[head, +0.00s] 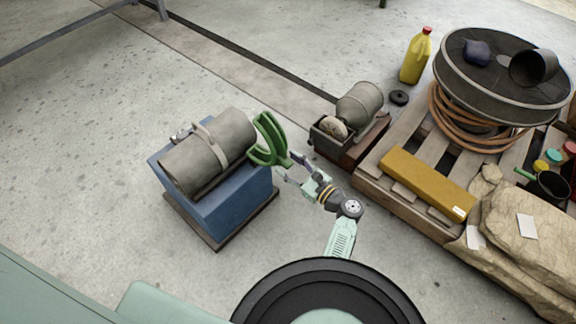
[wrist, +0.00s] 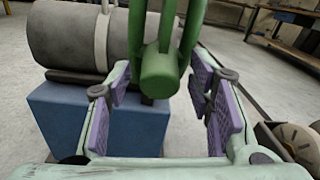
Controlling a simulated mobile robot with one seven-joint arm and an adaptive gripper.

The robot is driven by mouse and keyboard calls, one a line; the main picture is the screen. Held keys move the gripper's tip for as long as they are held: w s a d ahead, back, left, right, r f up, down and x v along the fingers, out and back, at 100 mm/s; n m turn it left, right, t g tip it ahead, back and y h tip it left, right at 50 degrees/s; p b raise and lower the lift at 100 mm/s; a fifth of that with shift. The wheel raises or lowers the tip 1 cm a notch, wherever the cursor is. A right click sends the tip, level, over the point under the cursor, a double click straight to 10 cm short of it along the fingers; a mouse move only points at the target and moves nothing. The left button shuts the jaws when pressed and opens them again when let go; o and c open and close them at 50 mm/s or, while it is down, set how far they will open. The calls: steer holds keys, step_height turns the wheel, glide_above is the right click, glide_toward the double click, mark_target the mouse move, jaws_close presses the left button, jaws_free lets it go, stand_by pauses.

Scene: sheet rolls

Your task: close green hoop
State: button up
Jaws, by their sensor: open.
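A green hoop (head: 268,142) stands at the right end of a grey roll (head: 208,150), which lies on a blue block (head: 230,205). The hoop is C-shaped and appears swung aside from the roll. My gripper (head: 287,168) is open close to the hoop's lower right part. In the wrist view, the green hoop (wrist: 160,70) comes down with its thick rounded end between my open finger pads (wrist: 160,88). Gaps show on both sides, and I cannot tell whether a pad touches it.
A paler grey band (head: 212,143) wraps the roll's middle. A grinder-like machine (head: 350,125) stands right of my gripper. The floor in front is mostly clear.

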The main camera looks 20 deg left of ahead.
steer(key=shift+w+a, duration=0.1)
steer(key=shift+a, duration=0.25)
steer(key=shift+c, duration=0.4)
jaws_close()
stand_by(0.4)
